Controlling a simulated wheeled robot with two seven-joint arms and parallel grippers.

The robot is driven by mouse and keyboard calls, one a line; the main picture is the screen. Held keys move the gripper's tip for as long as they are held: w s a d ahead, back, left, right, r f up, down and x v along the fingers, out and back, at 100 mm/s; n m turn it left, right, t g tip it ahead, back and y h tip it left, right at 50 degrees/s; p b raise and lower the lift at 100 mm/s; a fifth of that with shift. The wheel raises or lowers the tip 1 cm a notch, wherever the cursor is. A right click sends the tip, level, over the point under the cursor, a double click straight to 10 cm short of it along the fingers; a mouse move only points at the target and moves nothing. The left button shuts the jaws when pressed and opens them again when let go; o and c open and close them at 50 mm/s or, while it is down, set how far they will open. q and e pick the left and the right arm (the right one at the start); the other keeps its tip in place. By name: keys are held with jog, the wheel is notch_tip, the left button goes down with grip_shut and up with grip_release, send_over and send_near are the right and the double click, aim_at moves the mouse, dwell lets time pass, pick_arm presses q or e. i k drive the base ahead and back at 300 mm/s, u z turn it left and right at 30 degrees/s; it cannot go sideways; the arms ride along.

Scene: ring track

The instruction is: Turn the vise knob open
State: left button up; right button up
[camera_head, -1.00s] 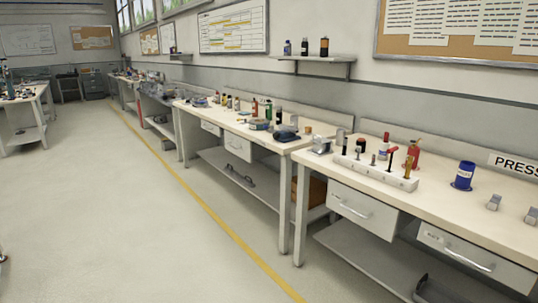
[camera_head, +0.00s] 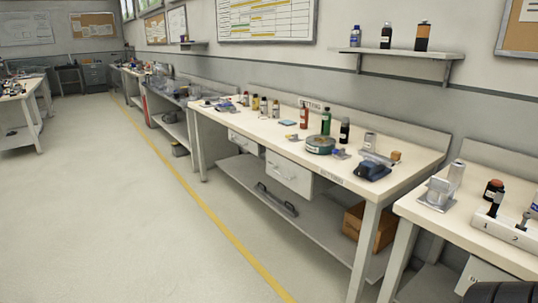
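No vise knob can be made out at this distance. A small grey metal device (camera_head: 437,193) stands on the left end of the right workbench (camera_head: 408,206); it could be a vise, but I cannot tell. A dark blue device (camera_head: 372,171) sits near the right front corner of the middle workbench (camera_head: 240,124); its kind is unclear too. Neither of my grippers can be made out in the head view, and nothing is seen touching either device.
The middle bench also holds a round green-grey object (camera_head: 320,145) and several bottles. A numbered white block (camera_head: 500,232) stands on the right bench. A cardboard box (camera_head: 368,228) sits on the lower shelf. Open floor (camera_head: 110,220) with a yellow line lies left of the benches.

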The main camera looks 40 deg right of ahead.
aim_at(360, 170)
jog(key=z, duration=0.15)
jog(key=i, duration=2.2)
jog(key=z, duration=1.8)
jog(key=i, duration=1)
jog(key=z, duration=0.75)
